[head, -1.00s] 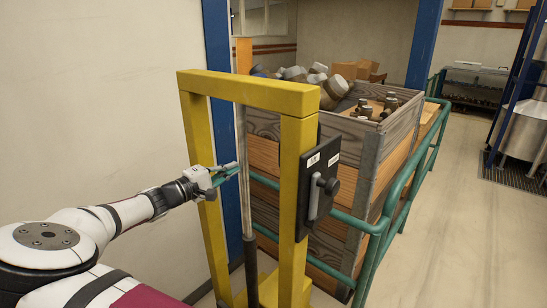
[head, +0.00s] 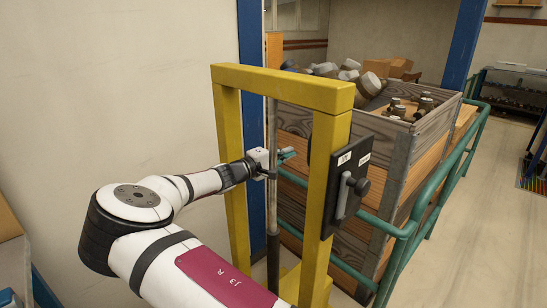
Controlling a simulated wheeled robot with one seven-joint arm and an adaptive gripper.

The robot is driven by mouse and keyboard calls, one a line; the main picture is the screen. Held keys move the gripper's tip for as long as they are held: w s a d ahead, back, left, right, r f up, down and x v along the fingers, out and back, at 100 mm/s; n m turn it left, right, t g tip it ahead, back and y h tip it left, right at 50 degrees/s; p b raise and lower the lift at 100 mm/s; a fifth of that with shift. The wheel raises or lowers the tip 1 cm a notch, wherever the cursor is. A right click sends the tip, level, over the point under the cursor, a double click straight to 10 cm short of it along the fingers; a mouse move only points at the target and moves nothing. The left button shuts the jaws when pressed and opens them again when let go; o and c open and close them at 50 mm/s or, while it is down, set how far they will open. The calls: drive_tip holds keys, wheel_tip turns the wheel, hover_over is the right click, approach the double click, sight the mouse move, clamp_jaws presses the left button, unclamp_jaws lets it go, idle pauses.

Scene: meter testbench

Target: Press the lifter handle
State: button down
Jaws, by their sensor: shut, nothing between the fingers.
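A yellow frame (head: 285,85) stands in front of a large wooden crate. On its right post is a black panel (head: 352,200) with two small white labels. A grey lever handle (head: 342,197) with a dark round knob sits on this panel; I take it to be the lifter handle. My arm reaches in from the lower left. My gripper (head: 280,160) is shut and empty, within the frame's opening beside a grey vertical pole (head: 272,205). It is left of the panel and apart from the handle. The fingertips are small and partly hard to make out.
The wooden crate (head: 400,160) holds several metal meters and fittings. A green railing (head: 425,235) runs around it. A blue column (head: 250,50) and a bare wall (head: 120,80) are at the left. Open floor (head: 490,230) lies to the right.

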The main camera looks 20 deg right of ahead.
drive_tip(key=shift+s+d+r, duration=0.1)
drive_tip(key=shift+s+d, duration=0.25)
drive_tip(key=shift+s, duration=0.45)
drive_tip(key=shift+s+d, duration=0.35)
drive_tip(key=shift+s, duration=0.4)
drive_tip(key=s+d+p, duration=0.3)
drive_tip(key=s+p, duration=0.4)
drive_tip(key=s, duration=0.1)
drive_tip(key=shift+s, duration=0.2)
drive_tip(key=shift+w, duration=0.15)
